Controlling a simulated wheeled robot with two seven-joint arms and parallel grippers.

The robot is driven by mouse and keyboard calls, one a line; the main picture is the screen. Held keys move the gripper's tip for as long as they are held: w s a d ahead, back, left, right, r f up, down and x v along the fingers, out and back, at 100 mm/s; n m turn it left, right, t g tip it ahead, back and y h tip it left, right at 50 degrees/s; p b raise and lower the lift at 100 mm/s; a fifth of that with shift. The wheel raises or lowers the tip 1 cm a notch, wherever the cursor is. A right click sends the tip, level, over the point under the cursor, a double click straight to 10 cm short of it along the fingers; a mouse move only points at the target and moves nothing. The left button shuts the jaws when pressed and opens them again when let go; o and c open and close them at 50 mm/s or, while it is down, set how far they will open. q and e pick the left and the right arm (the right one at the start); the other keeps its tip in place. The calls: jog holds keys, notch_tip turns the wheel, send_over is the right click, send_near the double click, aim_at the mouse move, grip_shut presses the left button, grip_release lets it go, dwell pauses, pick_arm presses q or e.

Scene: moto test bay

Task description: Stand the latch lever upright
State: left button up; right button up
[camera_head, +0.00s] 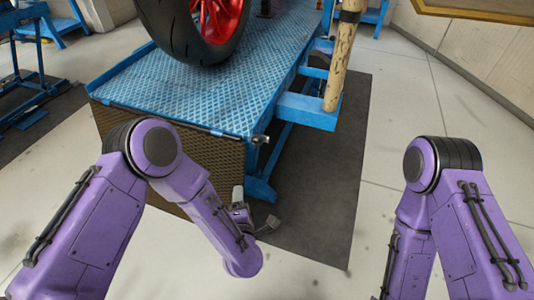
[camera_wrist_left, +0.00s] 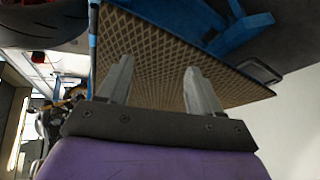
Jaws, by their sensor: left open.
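A small metal fitting (camera_head: 260,140) sits at the near right corner of the blue lift platform. It may be the latch lever, but it is too small to tell whether it lies flat or stands. My left gripper (camera_head: 267,227) is low in front of the platform, partly hidden behind my purple forearm. In the left wrist view, its two grey fingers (camera_wrist_left: 160,82) are wide apart and empty, facing the brown mesh panel (camera_wrist_left: 155,50). A dark loop-shaped handle (camera_wrist_left: 262,71) shows to the right of the fingers there. My right gripper is out of view.
The blue lift platform (camera_head: 205,100) carries a black tyre with a red wheel (camera_head: 210,25). A blue side step (camera_head: 308,110) with a worn tan post (camera_head: 341,55) juts out right. A dark mat (camera_head: 330,190) lies beneath. The pale floor right is clear.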

pick_arm(q)
jog(key=w+d+r+n+t+y+b, duration=0.2)
jog(key=w+d+r+n, duration=0.3)
jog(key=n, duration=0.4)
jog(key=n+y, duration=0.4)
jog(key=n, duration=0.7)
send_near(260, 145)
jog(key=shift+g, duration=0.3)
jog(key=x, duration=0.9)
jog(key=shift+w+r, duration=0.2)
jog(key=shift+r, duration=0.1)
jog(key=shift+w+a, duration=0.25)
jog(key=shift+w, duration=0.1)
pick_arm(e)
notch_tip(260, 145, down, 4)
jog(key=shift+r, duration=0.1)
